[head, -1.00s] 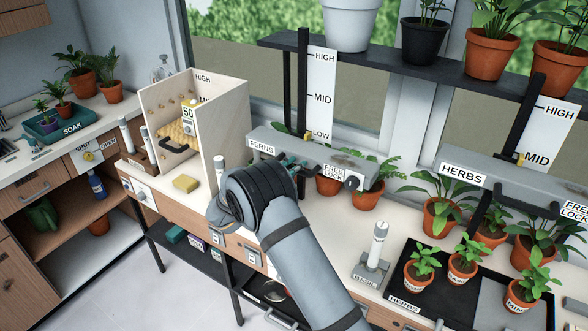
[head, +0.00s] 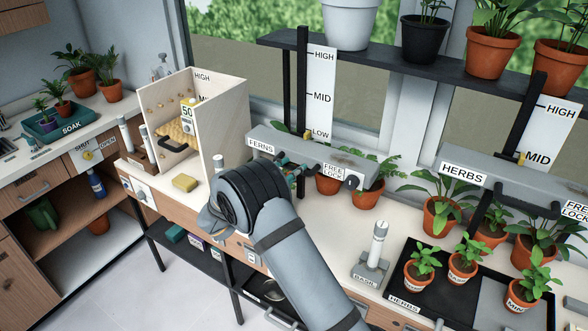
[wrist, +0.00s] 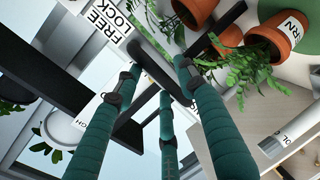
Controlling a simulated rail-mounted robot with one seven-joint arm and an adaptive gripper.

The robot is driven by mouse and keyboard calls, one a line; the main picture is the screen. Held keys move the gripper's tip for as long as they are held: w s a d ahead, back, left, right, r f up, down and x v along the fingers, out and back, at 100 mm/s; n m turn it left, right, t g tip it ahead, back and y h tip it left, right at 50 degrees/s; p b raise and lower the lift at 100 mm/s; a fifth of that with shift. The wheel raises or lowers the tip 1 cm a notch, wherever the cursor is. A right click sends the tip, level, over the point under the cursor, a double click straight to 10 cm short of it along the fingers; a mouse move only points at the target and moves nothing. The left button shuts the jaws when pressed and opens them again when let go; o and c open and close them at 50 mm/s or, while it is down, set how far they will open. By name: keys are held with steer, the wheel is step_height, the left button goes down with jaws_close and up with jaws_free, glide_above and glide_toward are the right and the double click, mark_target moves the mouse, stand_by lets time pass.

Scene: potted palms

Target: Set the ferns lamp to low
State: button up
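The ferns lamp (head: 318,163) is a grey bar labelled FERNS on a black post (head: 302,75). Its yellow pointer (head: 307,135) is beside the LOW mark of the white HIGH-MID-LOW scale (head: 320,95). A black knob (head: 352,183) sits by the lamp's FREE/LOCK label (head: 335,172); its setting is too small to tell. My gripper (head: 288,172) is at the lamp's front, partly hidden by my wrist. In the wrist view, my gripper's teal fingers (wrist: 158,78) are spread apart around a black handle bar (wrist: 160,68); I see no clear grip on it.
Potted ferns (head: 368,192) stand under and behind the ferns lamp. A basil post (head: 371,270) and a herb tray (head: 400,297) stand on the bench. A white open box (head: 226,115) is at the left.

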mark_target(303, 158)
steer(key=v, duration=0.9)
steer(key=shift+s+a, duration=0.3)
steer(key=shift+w, duration=0.1)
steer(key=x, duration=0.8)
steer(key=r+p+x, duration=0.1)
steer(key=x, duration=0.3)
steer(key=shift+w, duration=0.15)
steer(key=shift+r, duration=0.1)
steer(key=shift+r+p, duration=0.15)
steer(key=shift+p, duration=0.2)
steer(key=shift+o, duration=0.5)
stand_by(1.3)
